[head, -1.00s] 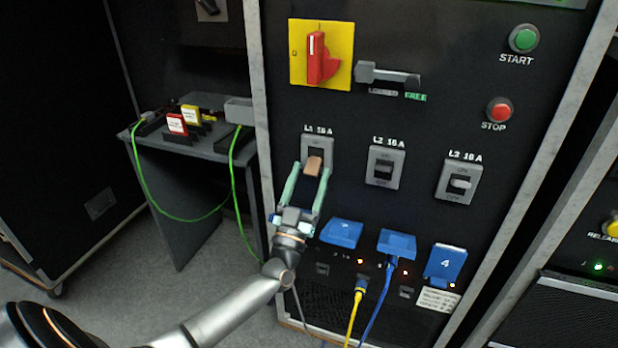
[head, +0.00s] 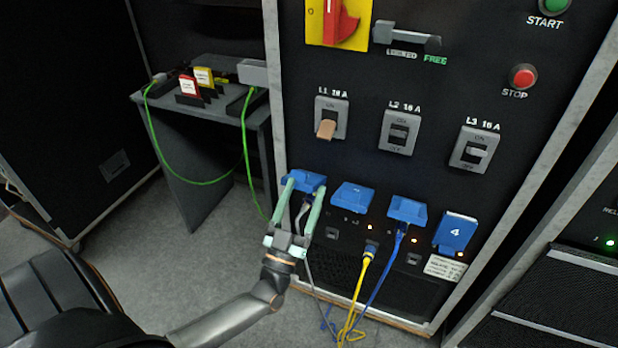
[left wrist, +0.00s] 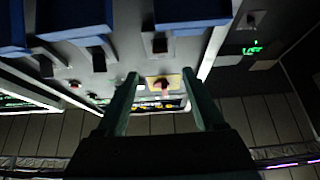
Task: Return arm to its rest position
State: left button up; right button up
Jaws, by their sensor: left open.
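My left gripper (head: 304,188) is open and empty in the head view. Its two pale green fingers point up in front of the leftmost blue socket cover (head: 303,181), below the L1 breaker; I cannot tell whether they touch the cover. The L1 breaker (head: 342,104) has a tan toggle (head: 326,129) at its lower part, clear of the fingers. In the left wrist view the fingers (left wrist: 160,76) stand apart with nothing held between them, and the panel is seen steeply from below. My right gripper is not in view.
Blue covers (head: 353,197) line the panel's lower part. A yellow cable (head: 358,290) and a blue cable (head: 388,275) hang from sockets right of my gripper. A grey side table (head: 200,118) with a green cable (head: 246,150) stands left. Open floor lies in front.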

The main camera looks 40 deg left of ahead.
pick_arm(q)
jog(key=shift+s+d, duration=0.1)
dwell(0.5)
jog(key=s+d+f+m+g+h, duration=0.3)
jog(key=d+f+m+g+h, duration=0.2)
jog(key=d+f+h, duration=0.55)
jog(key=s+d+f+g, duration=0.8)
jog(key=s+f+g, duration=0.1)
jog(key=s+f, duration=0.15)
jog(key=s+a+r+y+p, duration=0.1)
jog(key=a+r+p, duration=0.1)
jog(key=r+p, duration=0.3)
jog(key=s+a+r+y+p, duration=0.1)
jog(key=s+r+p, duration=0.1)
jog(key=r+p, duration=0.4)
jog(key=p, duration=0.4)
jog(key=shift+a+r+p, duration=0.2)
jog(key=shift+a+p, duration=0.1)
jog(key=shift+a, duration=0.05)
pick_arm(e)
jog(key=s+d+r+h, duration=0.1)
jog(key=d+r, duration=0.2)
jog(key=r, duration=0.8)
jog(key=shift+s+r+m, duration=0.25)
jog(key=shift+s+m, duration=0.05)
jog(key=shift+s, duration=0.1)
